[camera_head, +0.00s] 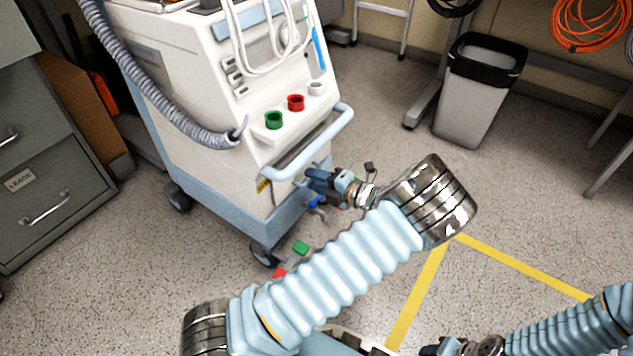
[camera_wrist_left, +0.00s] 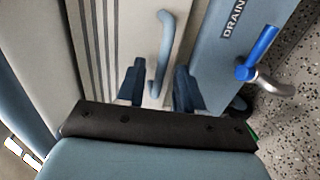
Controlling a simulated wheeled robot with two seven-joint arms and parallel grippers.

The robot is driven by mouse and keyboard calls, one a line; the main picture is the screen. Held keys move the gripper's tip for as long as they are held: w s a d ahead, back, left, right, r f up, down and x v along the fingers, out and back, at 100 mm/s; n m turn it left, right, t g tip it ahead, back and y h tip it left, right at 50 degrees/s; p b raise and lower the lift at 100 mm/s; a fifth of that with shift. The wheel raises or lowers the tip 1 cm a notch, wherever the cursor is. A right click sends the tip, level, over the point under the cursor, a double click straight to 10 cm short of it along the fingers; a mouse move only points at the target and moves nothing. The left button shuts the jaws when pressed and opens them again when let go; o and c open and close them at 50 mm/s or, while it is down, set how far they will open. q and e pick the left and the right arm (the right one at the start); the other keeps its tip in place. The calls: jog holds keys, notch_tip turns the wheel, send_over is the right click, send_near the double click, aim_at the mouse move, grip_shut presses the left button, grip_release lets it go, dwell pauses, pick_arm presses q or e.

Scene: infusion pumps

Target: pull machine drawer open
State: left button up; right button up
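The machine (camera_head: 215,85) is a white cabinet on a light blue wheeled base. In the left wrist view, a pale drawer front (camera_wrist_left: 112,45) carries an upright light blue handle (camera_wrist_left: 161,55). My left gripper (camera_head: 318,180) is at the machine's lower front in the head view, hiding the handle there. In the left wrist view, the dark blue fingers of the left gripper (camera_wrist_left: 160,80) stand apart, one on each side of the handle's lower part, with gaps visible. My right gripper (camera_head: 432,350) shows only partly at the bottom edge of the head view; its fingers are unclear.
A blue drain valve (camera_wrist_left: 262,48) with a metal spout sits beside the drawer. A light blue push bar (camera_head: 308,143) juts out above my left gripper. A grey filing cabinet (camera_head: 50,165) stands at the left, a bin (camera_head: 478,95) at the back right.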

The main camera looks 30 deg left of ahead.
pick_arm(q)
grip_shut()
dwell(1.4)
